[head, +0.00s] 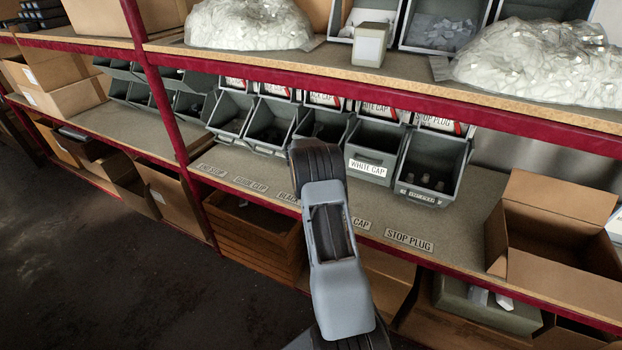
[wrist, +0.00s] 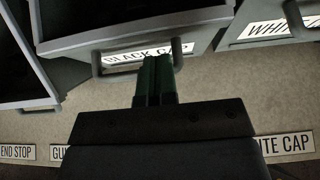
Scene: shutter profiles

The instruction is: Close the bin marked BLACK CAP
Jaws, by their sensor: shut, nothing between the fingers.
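The BLACK CAP bin (head: 321,125) is a grey bin in the middle of the shelf row, with its dark inside showing from above. My arm hides most of its front in the head view. In the wrist view the BLACK CAP bin (wrist: 130,22) stands open at the top, its label (wrist: 120,57) behind a handle-like bracket. My gripper (wrist: 157,60) is shut and empty, its green-dark fingertips at the lower front of this bin, overlapping the label. Whether they touch it I cannot tell. The fingers are hidden behind my arm in the head view.
The WHITE CAP bin (head: 369,152) stands right of it, then another open bin (head: 431,165) holding small parts. Open bins (head: 268,122) stand to the left. A red shelf post (head: 165,110) and upper shelf edge (head: 400,90) frame the row. A cardboard box (head: 550,250) sits right.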

